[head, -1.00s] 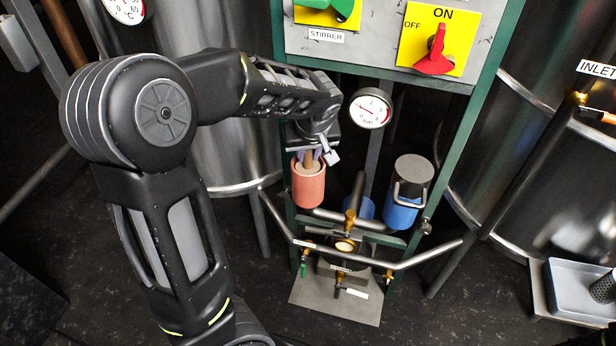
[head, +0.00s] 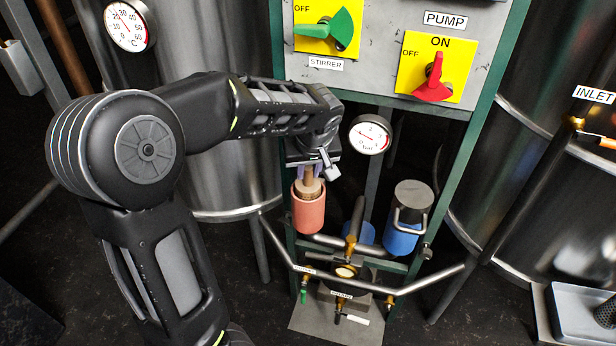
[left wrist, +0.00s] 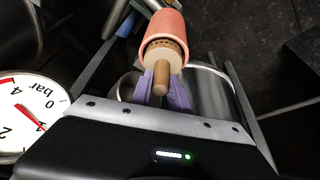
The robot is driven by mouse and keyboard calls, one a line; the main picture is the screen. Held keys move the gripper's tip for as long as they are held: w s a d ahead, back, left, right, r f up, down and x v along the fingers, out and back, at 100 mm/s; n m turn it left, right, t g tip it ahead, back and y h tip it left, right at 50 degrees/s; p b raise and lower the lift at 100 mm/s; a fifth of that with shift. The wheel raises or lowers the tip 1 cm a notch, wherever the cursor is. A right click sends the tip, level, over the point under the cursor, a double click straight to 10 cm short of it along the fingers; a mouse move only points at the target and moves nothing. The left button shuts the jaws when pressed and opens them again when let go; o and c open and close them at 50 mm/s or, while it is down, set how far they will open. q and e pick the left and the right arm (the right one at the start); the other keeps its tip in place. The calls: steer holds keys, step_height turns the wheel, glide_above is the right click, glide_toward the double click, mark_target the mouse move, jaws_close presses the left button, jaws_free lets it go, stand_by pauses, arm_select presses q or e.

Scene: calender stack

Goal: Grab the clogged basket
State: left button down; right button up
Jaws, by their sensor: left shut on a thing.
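The clogged basket (head: 308,188) is a tan-brown perforated cylinder with a peg-like handle. Its upper part shows above the rim of an open pink housing (head: 308,214); the lower part is hidden inside. My left gripper (head: 312,173) is above the housing, shut on the handle. In the left wrist view, the purple fingers (left wrist: 163,88) sit either side of the handle (left wrist: 161,76), and the brown basket band (left wrist: 164,44) stands out of the pink housing (left wrist: 168,20). My right gripper is not in view.
A blue housing (head: 401,238) with a dark lid stands to the right. A pressure gauge (head: 370,134) hangs close right of my gripper. Pipes and a brass valve (head: 350,247) lie below. A grey tray (head: 572,318) with a dark mesh basket (head: 606,313) is at far right.

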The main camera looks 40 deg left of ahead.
arm_select(q)
step_height(320, 180, up, 15)
stand_by(0.4)
stand_by(0.6)
